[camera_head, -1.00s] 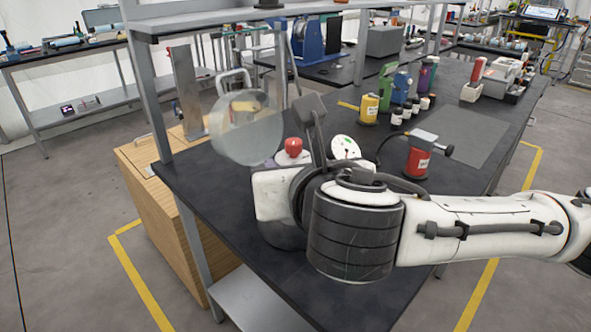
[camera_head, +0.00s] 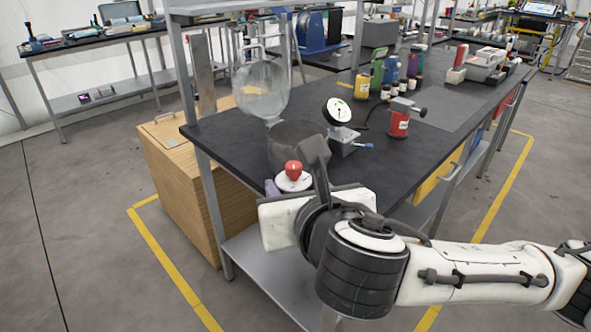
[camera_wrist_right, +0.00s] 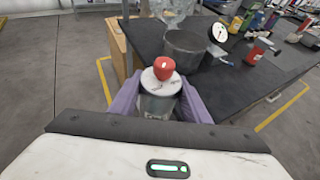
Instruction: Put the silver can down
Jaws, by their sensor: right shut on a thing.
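The silver can (camera_wrist_right: 157,104) is between the purple fingers of my right gripper (camera_wrist_right: 155,100), which is shut on it. The can looks upright, with a pale lid and a round red thing (camera_wrist_right: 164,68) on top. In the head view the can's pale top (camera_head: 293,183) and the red thing (camera_head: 293,168) show at the table's near left edge; my wrist hides most of the can. The black table top (camera_head: 235,134) lies beyond it. I cannot tell whether the can is clear of the edge. My left gripper is not in view.
A dark grey pot (camera_head: 290,150) stands just beyond the can. Near it are a glass flask (camera_head: 262,90), a dial gauge (camera_head: 338,111) and a red can (camera_head: 398,124). A wooden cabinet (camera_head: 178,185) is at the left.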

